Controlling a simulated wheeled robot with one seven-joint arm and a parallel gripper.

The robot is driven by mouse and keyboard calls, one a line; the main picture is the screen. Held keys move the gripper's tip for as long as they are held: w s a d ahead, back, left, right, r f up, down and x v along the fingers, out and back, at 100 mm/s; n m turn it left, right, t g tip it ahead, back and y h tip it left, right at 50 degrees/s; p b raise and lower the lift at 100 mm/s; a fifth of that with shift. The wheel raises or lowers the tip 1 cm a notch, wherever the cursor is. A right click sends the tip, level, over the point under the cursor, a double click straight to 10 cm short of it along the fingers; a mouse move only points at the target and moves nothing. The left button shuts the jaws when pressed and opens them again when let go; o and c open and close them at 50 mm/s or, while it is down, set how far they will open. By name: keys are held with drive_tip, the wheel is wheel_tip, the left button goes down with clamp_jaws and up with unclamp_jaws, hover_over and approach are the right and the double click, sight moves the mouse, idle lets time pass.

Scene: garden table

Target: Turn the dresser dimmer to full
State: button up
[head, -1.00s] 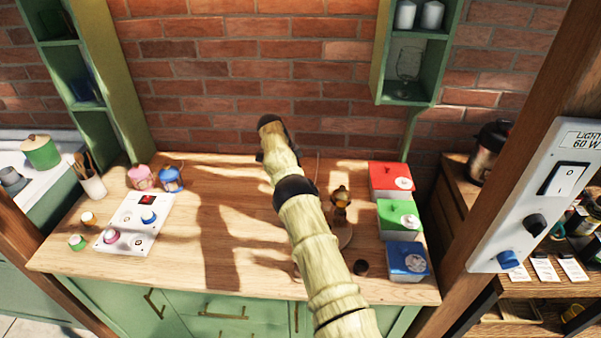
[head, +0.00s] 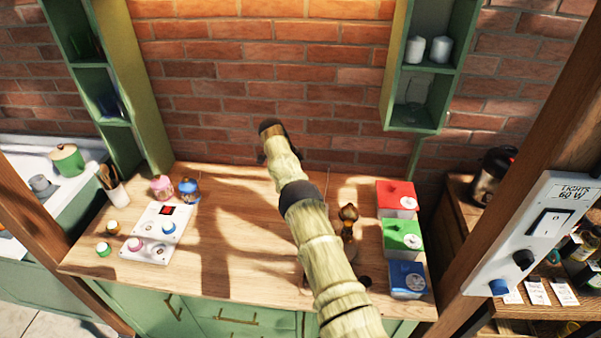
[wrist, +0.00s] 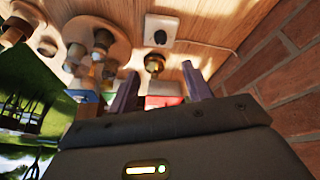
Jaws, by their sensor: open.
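A white box with a round dark dial (wrist: 160,30) lies on the wooden top in the wrist view, a cord running from it along the brick wall. It looks like the dimmer; its setting is too small to read. I cannot make it out in the head view. My gripper (wrist: 160,84) shows two separated purple-grey fingers with nothing held between them. Beyond the fingers, apart from them, is a small round brass-coloured thing (wrist: 154,64). In the head view my arm hides the gripper's fingers.
The dresser top (head: 235,240) carries a white control panel (head: 152,238) at left, red (head: 397,197), green (head: 402,234) and blue (head: 407,278) boxes at right, and a brown figure (head: 348,218) beside my arm. A switch panel (head: 535,235) hangs on the right post.

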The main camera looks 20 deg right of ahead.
drive_tip(key=shift+d+r, duration=0.15)
drive_tip(key=shift+d, duration=0.05)
drive_tip(key=s+d+r+n+t+y+b, duration=0.1)
drive_tip(key=s+d+r+n+y+b, duration=0.15)
drive_tip(key=s+r+n, duration=0.5)
drive_tip(key=s+a+r+n, duration=0.1)
drive_tip(key=s+a+n, duration=0.2)
drive_tip(key=s, duration=0.8)
drive_tip(key=s+a+r+n+t+y+b, duration=0.1)
drive_tip(key=s+a+n, duration=0.3)
drive_tip(key=s, duration=0.6)
drive_tip(key=s+a+r+n+t+y, duration=0.1)
drive_tip(key=s+a+n, duration=0.2)
drive_tip(key=s, duration=0.8)
drive_tip(key=shift+s+a+r+n+b, duration=0.2)
drive_tip(key=shift+s+r+n+b, duration=0.15)
